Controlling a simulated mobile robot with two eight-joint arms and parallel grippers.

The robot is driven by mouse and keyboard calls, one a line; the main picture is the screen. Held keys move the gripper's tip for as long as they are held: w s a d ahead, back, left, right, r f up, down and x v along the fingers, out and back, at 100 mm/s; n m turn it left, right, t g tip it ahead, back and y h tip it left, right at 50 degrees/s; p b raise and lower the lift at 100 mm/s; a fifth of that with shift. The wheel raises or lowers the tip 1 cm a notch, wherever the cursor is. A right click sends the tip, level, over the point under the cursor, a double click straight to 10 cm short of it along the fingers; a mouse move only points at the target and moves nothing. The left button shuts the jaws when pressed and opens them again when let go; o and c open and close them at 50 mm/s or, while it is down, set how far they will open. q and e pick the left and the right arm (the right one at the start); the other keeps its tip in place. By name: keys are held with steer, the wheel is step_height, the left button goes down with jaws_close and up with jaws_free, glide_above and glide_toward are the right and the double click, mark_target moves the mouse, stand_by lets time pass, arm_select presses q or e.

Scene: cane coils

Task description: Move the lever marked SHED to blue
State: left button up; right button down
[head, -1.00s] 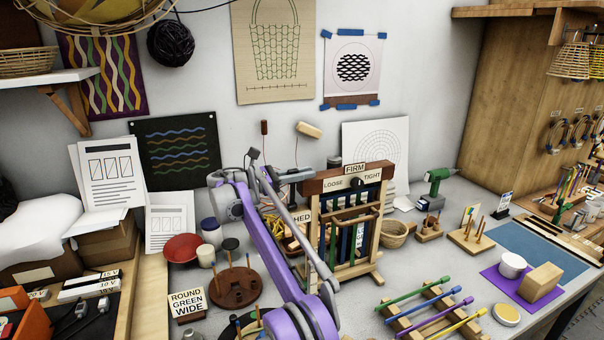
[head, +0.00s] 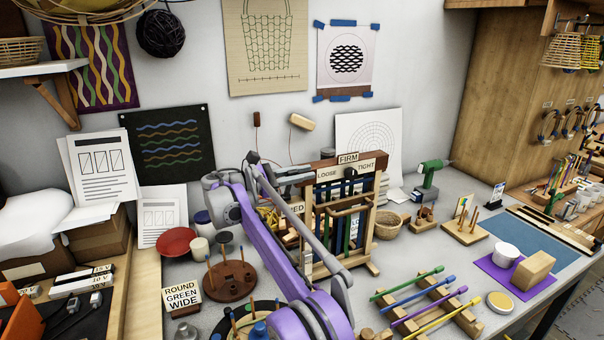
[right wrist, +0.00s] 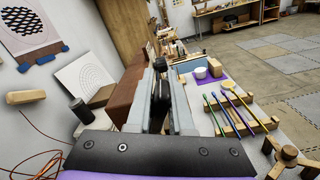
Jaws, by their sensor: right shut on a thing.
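A small wooden loom (head: 371,225) stands on the bench with blue and green vertical bars. Its top beam carries a FIRM plate, with LOOSE and TIGHT below it and a black knob (head: 351,173) between them. A white SHED label (head: 297,209) at the loom's left side is partly covered by my purple arm. My right gripper (head: 308,174) reaches in from the left at the loom's upper left. In the right wrist view its grey fingers (right wrist: 158,105) are shut on a dark narrow piece; I cannot tell whether this is the SHED lever. No blue mark for the lever is visible. My left gripper is out of view.
Colored rods on a wooden rack (head: 385,307) lie at the front right. A small basket (head: 388,226) stands right of the loom. A red bowl (head: 175,242) and a round peg stand (head: 234,286) sit left. A purple mat (head: 487,264) lies farther right.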

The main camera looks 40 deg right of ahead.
steer(key=shift+f, duration=0.2)
steer(key=c, duration=0.8)
jaws_free()
steer(key=shift+s+r, duration=0.1)
steer(key=shift+c, duration=0.2)
steer(key=shift+a, duration=0.1)
steer(key=v, duration=1)
steer(key=shift+w+a, duration=0.2)
steer(key=shift+a, duration=0.1)
steer(key=shift+s, duration=0.1)
steer(key=s+a+f+m+t+y, duration=0.3)
steer(key=s+a+f+y, duration=0.2)
steer(key=s+f, duration=0.5)
steer(key=s+a+f+m+t+y, duration=0.3)
steer(key=s+a+f+y, duration=0.3)
steer(key=s+a+f, duration=0.4)
steer(key=s+a+f+m+t+y, duration=0.4)
steer(key=s+a+f+t+y, duration=0.1)
steer(key=s+f, duration=0.5)
steer(key=a+y, duration=0.1)
steer(key=a, duration=0.1)
steer(key=shift+s+a+f, duration=0.2)
steer(key=shift+a, duration=0.05)
